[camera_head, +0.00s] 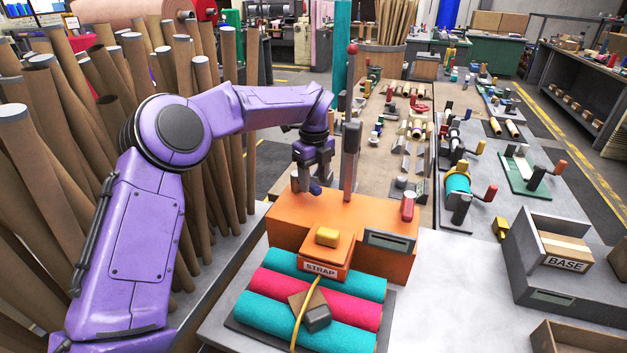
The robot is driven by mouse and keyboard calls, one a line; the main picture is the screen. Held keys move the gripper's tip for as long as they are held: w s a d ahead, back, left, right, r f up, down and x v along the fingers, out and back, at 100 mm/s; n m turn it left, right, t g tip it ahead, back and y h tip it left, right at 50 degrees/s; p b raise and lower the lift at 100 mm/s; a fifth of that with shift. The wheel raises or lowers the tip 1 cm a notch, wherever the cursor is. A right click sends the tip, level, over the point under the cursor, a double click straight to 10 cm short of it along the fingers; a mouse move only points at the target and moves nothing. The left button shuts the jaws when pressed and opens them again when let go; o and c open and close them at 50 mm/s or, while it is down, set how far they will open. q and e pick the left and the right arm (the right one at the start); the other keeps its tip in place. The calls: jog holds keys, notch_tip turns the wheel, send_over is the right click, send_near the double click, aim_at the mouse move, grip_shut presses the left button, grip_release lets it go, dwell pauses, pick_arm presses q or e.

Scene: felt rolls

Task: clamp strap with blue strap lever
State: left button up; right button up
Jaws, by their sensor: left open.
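My left gripper (315,180) is above the back left of the machine, pointing down and open. A small dark blue knob (315,188) shows right at its fingertips, likely the blue strap lever; most of it is hidden. I cannot tell whether the fingers touch it. My right gripper is not in view.
A red-handled lever (407,206) stands at the machine's right. Brown tubes (205,80) crowd the left. Bench between machine and tray is mostly clear.

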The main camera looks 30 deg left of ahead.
pick_arm(q)
jog(key=shift+f, duration=0.5)
jog(key=shift+s+a+f, duration=0.1)
jog(key=shift+s+a, duration=0.05)
grip_shut()
